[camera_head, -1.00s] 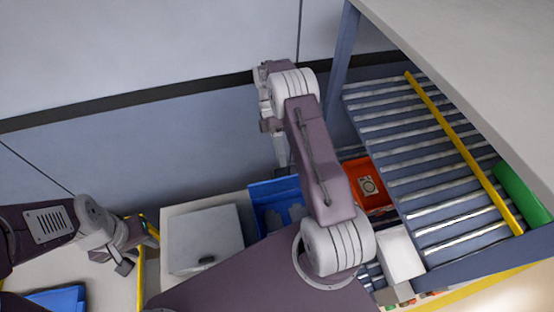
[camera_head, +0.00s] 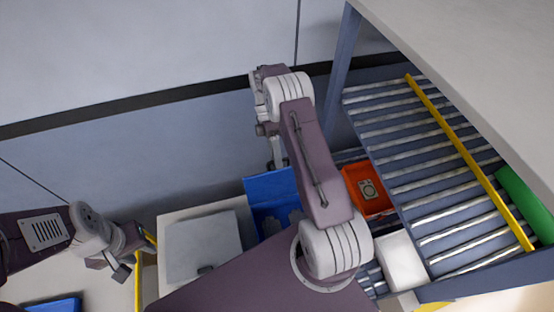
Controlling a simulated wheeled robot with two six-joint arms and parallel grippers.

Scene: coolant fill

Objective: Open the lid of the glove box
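A white box with a flat grey lid (camera_head: 203,243) stands low in the middle; I take it for the glove box. The lid looks closed, with a small dark handle (camera_head: 205,269) near its front edge. My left gripper (camera_head: 122,270) is to the left of this box, apart from it, seen small and from above. My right gripper (camera_head: 277,160) points down beyond the blue bin, behind and right of the lid. Neither gripper's fingers show clearly enough to tell open from shut.
A blue bin (camera_head: 268,187) holding dark grey items stands right of the lidded box. An orange bin (camera_head: 372,190), a white box (camera_head: 402,262) and a roller rack (camera_head: 440,180) with a yellow bar are further right. A wall (camera_head: 100,140) stands behind.

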